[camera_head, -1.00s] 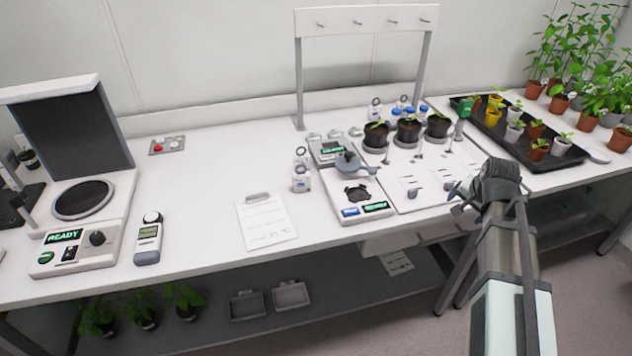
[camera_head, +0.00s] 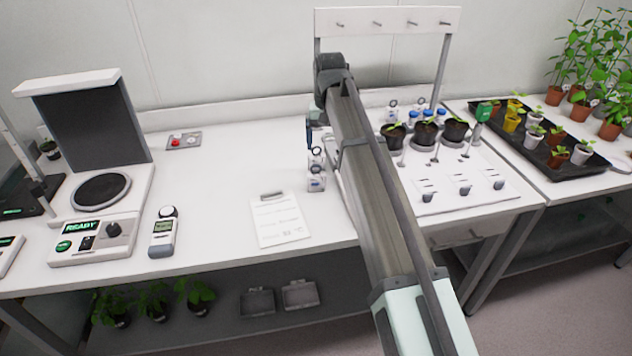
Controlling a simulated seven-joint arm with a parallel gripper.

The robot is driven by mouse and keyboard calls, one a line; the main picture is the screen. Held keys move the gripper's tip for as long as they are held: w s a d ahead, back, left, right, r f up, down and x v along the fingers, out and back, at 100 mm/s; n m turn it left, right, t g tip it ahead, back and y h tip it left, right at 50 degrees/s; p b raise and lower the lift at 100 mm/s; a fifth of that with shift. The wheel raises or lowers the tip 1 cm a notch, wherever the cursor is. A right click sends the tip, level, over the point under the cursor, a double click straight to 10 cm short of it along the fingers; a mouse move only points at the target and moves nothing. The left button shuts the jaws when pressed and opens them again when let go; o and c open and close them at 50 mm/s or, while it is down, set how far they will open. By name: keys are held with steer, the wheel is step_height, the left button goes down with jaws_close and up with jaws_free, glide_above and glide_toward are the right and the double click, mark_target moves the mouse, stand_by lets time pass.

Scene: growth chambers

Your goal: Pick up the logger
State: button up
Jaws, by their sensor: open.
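Two small white devices with dark rings on top, which look like loggers, stand one behind the other left of my arm. My gripper (camera_head: 309,143) points down, just above and beside the rear device, apparently empty. It is small and seen from the side, so I cannot tell whether it touches anything. My arm hides much of the bench behind it.
A white sheet (camera_head: 279,219) and a handheld meter (camera_head: 162,236) lie to the left, beside an instrument reading READY (camera_head: 101,225). Potted seedlings (camera_head: 425,133) stand right of my arm. A hook rack (camera_head: 386,20) rises behind. The bench's back left is mostly clear.

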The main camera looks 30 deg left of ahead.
mark_target(316, 172)
steer(key=a, duration=0.1)
steer(key=s+a+r, duration=0.1)
steer(key=shift+s+a+n, duration=0.3)
steer(key=shift+s+a+f, duration=0.1)
steer(key=shift+s+f, duration=0.05)
steer(key=f, duration=1.3)
steer(key=shift+d+f, duration=0.2)
steer(key=shift+f, duration=0.1)
steer(key=shift+c, duration=0.5)
steer(key=c, duration=1)
